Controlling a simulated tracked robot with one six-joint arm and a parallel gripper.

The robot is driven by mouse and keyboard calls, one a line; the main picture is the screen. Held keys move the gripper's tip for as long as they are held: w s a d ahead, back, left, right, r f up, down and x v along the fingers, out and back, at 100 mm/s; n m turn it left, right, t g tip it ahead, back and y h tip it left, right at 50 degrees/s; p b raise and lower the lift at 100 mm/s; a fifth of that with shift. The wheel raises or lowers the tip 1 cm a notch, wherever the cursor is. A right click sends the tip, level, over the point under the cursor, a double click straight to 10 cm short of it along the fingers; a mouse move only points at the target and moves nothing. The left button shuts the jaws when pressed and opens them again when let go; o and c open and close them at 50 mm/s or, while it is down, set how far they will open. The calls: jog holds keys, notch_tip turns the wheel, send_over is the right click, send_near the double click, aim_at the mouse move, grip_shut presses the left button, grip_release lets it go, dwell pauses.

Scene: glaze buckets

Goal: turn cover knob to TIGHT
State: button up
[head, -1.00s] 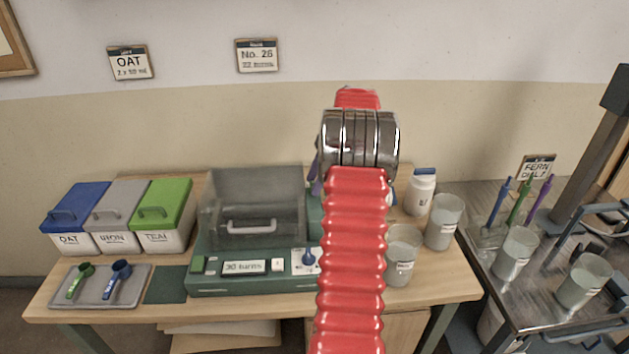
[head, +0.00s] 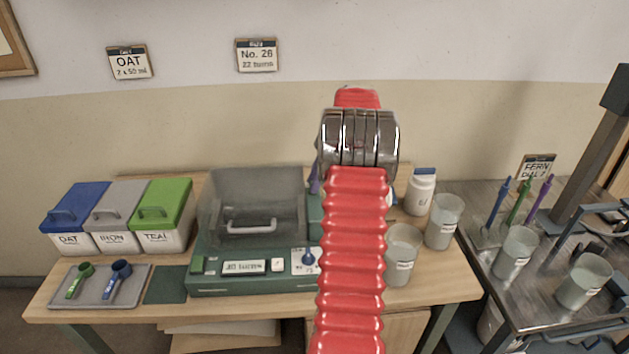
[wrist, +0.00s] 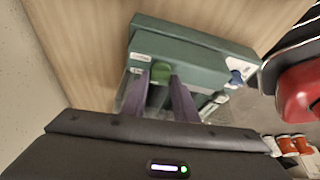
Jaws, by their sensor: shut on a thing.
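The green machine (head: 210,285) stands on the wooden table with its smoky see-through cover (head: 250,195) down. In the wrist view a green knob (wrist: 161,69) sits on the machine's side, with small white labels next to it. The purple fingers of my gripper (wrist: 160,79) are on either side of this knob and shut on it. Which mark the knob points to is too small to read. In the head view my red arm hides the knob and most of the gripper. A blue knob (head: 309,258) is on the front panel.
Lidded bins (head: 120,215) and a grey tray (head: 98,287) with two scoops are left of the machine. Cups (head: 402,258) and a white bottle (head: 421,192) stand close to the right of my arm. A metal bench (head: 480,250) with more cups is further right.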

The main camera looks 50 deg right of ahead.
jog(key=shift+s+m, duration=0.1)
jog(key=shift+m, duration=0.3)
jog(key=m+h, duration=0.1)
jog(key=m, duration=0.2)
jog(key=shift+a+t, duration=0.1)
jog(key=shift+t, duration=0.3)
jog(key=m+h, duration=0.1)
jog(key=m, duration=0.4)
jog(key=shift+s+a+t+h, duration=0.1)
jog(key=shift+a+t+h, duration=0.05)
jog(key=shift+t+h, duration=0.2)
jog(key=o, duration=1.1)
jog(key=shift+c, duration=0.2)
jog(key=shift+r, duration=0.1)
